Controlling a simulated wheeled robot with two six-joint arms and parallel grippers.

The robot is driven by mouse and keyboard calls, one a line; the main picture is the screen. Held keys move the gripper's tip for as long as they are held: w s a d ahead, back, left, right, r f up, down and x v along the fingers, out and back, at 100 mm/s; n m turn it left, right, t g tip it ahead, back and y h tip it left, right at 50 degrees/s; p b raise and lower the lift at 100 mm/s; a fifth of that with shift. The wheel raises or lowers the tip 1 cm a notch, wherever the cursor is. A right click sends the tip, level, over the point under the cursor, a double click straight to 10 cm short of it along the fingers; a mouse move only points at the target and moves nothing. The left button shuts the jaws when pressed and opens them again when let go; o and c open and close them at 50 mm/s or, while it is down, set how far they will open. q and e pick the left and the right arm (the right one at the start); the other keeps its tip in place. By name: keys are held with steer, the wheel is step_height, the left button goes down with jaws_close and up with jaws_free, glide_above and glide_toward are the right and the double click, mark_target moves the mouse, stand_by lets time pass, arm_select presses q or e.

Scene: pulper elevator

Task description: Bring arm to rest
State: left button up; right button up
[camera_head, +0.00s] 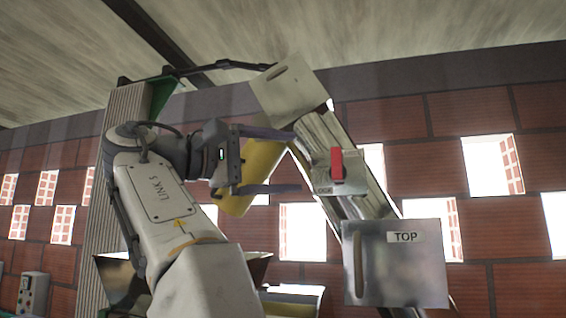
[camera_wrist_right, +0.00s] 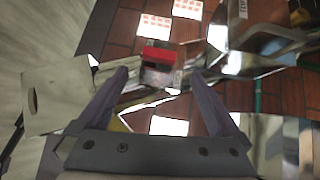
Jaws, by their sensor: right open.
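My right arm rises from the lower left of the head view. My right gripper (camera_head: 296,160) is raised high, its fingers pointing right and spread apart, with nothing between them. In the right wrist view the open gripper (camera_wrist_right: 160,73) shows both fingers. A red lever or block (camera_head: 337,165) on the metal elevator chute (camera_head: 330,135) is a little beyond the fingertips in the picture. The red part (camera_wrist_right: 158,53) also shows ahead of the fingers in the wrist view, apparently not touched. My left gripper is not in view.
A yellow cylinder (camera_head: 262,160) shows behind the gripper. A metal plate marked TOP (camera_head: 395,275) hangs at the lower right, and another plate (camera_head: 288,88) sits above the gripper. A brick wall (camera_head: 490,108) with bright openings is behind. A control box (camera_head: 31,293) is at the lower left.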

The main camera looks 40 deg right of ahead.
stand_by(0.5)
steer(key=w+a+f+n+t+y+b, duration=0.1)
steer(key=w+a+f+n+t+b, duration=0.15)
steer(key=w+f+n+t, duration=0.3)
steer(key=w+a+f+n+t+y+b, duration=0.1)
steer(key=w+a+f+n+t+b, duration=0.2)
steer(key=w+f, duration=0.5)
steer(key=w+a+f+n+t+y+b, duration=0.15)
steer(key=a+f+y, duration=0.25)
steer(key=f, duration=0.8)
steer(key=a+f+n+t+y+b, duration=0.25)
steer(key=a+f+y, duration=0.2)
steer(key=f, duration=0.85)
steer(key=s+a+f+g+y+b, duration=0.1)
steer(key=s+a+f+y+b, duration=0.15)
steer(key=f, duration=0.45)
steer(key=s+a+f+g+y+b, duration=0.1)
steer(key=s+a+f+g, duration=0.1)
steer(key=s+a+f, duration=0.35)
steer(key=s+a+f+g+y+b, duration=0.1)
steer(key=f, duration=0.8)
steer(key=s+a+f+m+g+y+b, duration=0.2)
steer(key=s+f, duration=0.7)
steer(key=s+a+f+m+g+y+b, duration=0.2)
steer(key=s+f+b, duration=0.1)
steer(key=s+f, duration=0.6)
steer(key=shift+s+a+f+y, duration=0.15)
steer(key=shift+a+f+y, duration=0.15)
steer(key=shift+a+f, duration=0.1)
